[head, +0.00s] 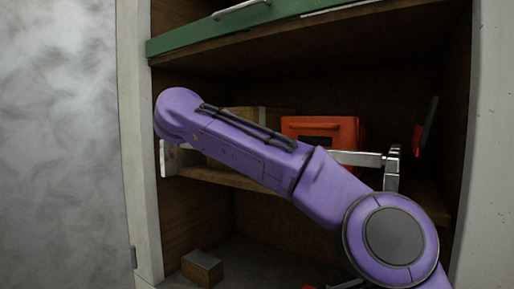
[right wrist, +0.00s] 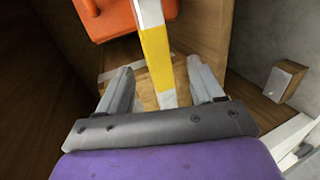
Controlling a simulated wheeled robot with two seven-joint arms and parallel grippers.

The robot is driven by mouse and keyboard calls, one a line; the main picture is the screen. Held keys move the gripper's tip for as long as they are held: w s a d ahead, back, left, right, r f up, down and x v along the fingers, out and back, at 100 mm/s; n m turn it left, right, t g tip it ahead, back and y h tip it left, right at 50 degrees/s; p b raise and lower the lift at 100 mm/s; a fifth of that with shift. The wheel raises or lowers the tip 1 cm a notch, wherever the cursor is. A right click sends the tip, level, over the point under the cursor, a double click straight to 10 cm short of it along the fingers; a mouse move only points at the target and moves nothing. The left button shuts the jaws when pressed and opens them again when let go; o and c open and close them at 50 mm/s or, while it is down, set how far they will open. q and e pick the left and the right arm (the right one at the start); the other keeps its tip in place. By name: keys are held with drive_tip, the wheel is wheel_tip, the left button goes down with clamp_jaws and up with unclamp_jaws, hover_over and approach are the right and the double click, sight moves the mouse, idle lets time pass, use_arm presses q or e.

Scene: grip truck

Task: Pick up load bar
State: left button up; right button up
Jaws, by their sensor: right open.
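The load bar shows in the right wrist view as a white bar with a yellow band (right wrist: 157,55), running from the top edge down between my fingers. My right gripper (right wrist: 163,85) is open, with one finger on each side of the bar and visible gaps between. In the head view a silver length of bar (head: 358,158) with an end fitting (head: 392,165) sticks out to the right from behind my purple right arm. The arm hides the bar's middle and my right gripper there. My left gripper is not in view.
An orange case (head: 322,130) stands on the wooden shelf (head: 225,178), close to the bar; it also shows in the right wrist view (right wrist: 104,18). A small wooden block (head: 203,268) lies on the floor below. A green-edged shelf (head: 225,32) is above, with pale side frames around the opening.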

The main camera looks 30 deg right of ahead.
drive_tip(key=w+d+p, duration=0.1)
drive_tip(key=w+d+f+p, duration=0.1)
drive_tip(key=d, duration=0.1)
drive_tip(key=shift+w+d, duration=0.25)
drive_tip(key=shift+w, duration=0.1)
drive_tip(key=shift+d+f, duration=0.15)
drive_tip(key=shift+d, duration=0.3)
drive_tip(key=shift+a, duration=0.2)
clamp_jaws()
drive_tip(key=shift+d+r, duration=0.1)
drive_tip(key=shift+r, duration=0.1)
